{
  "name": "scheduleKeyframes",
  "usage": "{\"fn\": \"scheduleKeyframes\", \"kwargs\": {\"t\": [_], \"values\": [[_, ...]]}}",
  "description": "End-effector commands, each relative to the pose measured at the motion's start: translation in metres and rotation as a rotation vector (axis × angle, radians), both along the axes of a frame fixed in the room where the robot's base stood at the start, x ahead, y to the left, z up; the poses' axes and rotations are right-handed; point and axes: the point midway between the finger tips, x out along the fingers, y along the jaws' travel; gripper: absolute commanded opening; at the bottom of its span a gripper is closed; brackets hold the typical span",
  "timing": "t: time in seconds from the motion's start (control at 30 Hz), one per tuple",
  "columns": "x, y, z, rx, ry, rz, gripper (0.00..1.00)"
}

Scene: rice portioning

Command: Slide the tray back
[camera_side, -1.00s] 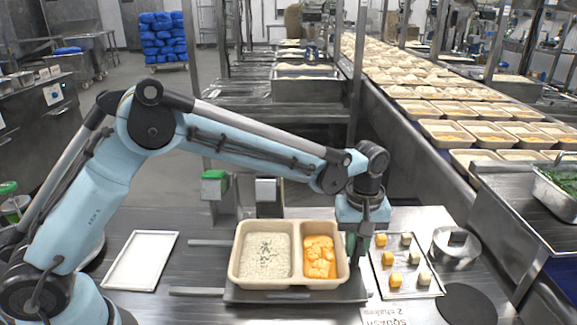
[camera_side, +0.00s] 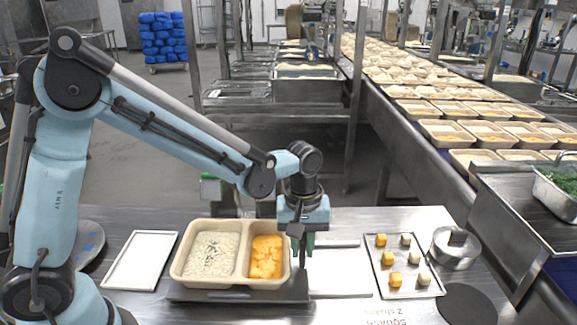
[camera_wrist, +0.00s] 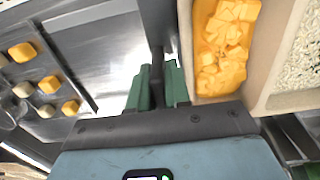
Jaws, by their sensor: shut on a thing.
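The beige tray (camera_side: 180,262) has two compartments, one with white rice (camera_side: 212,254) and one with orange squash cubes (camera_side: 265,258). It sits on a dark sliding plate (camera_side: 240,295). My gripper (camera_side: 303,243) is at the tray's right end. In the wrist view, the green fingers of my gripper (camera_wrist: 158,88) are shut on a dark upright post (camera_wrist: 157,62) beside the tray wall (camera_wrist: 205,99). The post's foot is partly hidden. The squash (camera_wrist: 224,50) and some rice (camera_wrist: 300,60) also show there.
Metal rails (camera_side: 340,270) lie bare right of the plate. A small tray with yellow and pale cubes (camera_side: 405,294) is further right, near a metal ring (camera_side: 455,258). An empty white tray (camera_side: 140,287) lies close on the left, with a round scale (camera_side: 88,245) beyond it.

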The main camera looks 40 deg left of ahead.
Motion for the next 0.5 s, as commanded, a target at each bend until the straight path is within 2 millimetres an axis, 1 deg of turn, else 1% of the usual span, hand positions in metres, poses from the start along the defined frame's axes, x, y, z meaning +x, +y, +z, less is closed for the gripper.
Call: {"fn": "scheduleKeyframes", "kwargs": {"t": [0.03,0.07,0.1,0.13,0.5], "values": [[-0.0047,0.0053,0.0004,0.013,0.015,0.004,0.00],[-0.0047,0.0055,0.0004,0.014,0.016,0.005,0.00],[-0.0048,0.0057,0.0004,0.015,0.015,0.005,0.21],[-0.0049,0.0057,0.0004,0.015,0.015,0.005,0.23],[-0.0037,0.0045,0.0007,0.012,0.013,0.005,0.23]]}}
